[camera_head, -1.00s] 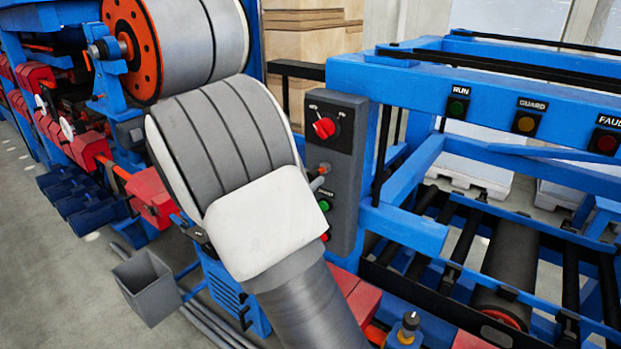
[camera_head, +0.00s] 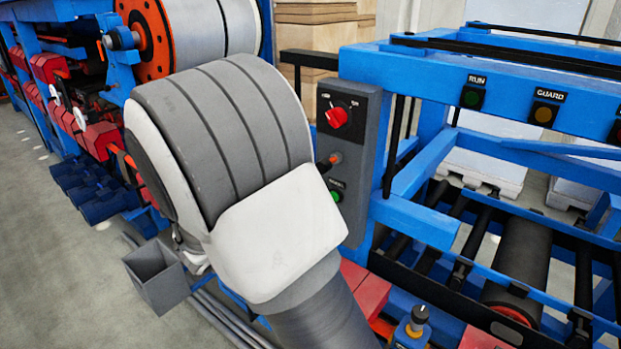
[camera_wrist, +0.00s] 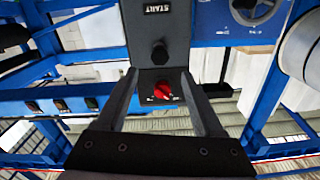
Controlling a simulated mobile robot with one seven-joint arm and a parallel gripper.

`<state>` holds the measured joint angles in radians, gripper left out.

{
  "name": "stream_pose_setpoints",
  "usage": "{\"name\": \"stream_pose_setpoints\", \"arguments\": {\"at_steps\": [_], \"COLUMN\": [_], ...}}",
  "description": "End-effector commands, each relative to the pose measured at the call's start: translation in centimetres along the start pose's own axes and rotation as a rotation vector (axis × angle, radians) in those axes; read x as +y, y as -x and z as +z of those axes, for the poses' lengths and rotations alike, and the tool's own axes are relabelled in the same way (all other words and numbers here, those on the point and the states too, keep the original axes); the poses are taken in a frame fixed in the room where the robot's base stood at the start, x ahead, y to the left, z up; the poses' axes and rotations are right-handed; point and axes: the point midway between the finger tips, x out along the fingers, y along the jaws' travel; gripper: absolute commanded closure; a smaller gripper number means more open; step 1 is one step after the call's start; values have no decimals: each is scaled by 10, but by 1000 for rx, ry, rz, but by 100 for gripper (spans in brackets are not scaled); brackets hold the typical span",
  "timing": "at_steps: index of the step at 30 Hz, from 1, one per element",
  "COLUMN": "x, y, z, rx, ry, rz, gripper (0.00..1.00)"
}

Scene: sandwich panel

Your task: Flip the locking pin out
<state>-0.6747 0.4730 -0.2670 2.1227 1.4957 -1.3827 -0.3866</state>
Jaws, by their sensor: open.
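The grey control panel (camera_head: 350,150) carries a red rotary switch (camera_head: 337,117) near its top. Below it, a short dark pin-like part (camera_head: 328,164) with an orange-red section sticks out. I cannot tell for sure that this is the locking pin. In the wrist view the panel appears upside down, with the red switch (camera_wrist: 163,91) seen between my fingers and a black knob (camera_wrist: 160,52) beyond it. My gripper (camera_wrist: 158,80) is open, its fingers either side of the switch in the picture. Contact cannot be told. In the head view my arm hides the gripper.
A green button (camera_head: 336,197) sits lower on the panel, close to my arm in the picture. A blue frame (camera_head: 440,75) with indicator lamps stands at right, above rollers (camera_head: 520,260). A grey bin (camera_head: 157,277) stands on the floor at lower left, with open floor beside it.

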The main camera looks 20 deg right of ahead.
Motion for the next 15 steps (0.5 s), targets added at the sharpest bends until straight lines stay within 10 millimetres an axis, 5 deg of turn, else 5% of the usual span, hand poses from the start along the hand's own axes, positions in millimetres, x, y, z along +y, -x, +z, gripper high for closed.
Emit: {"name": "stream_pose_setpoints", "arguments": {"at_steps": [6,15], "x": [0,0], "y": [53,91], "z": [2,0], "rx": [-1,-1], "ry": [-1,-1], "rz": [-4,-1], "gripper": [30,30]}}
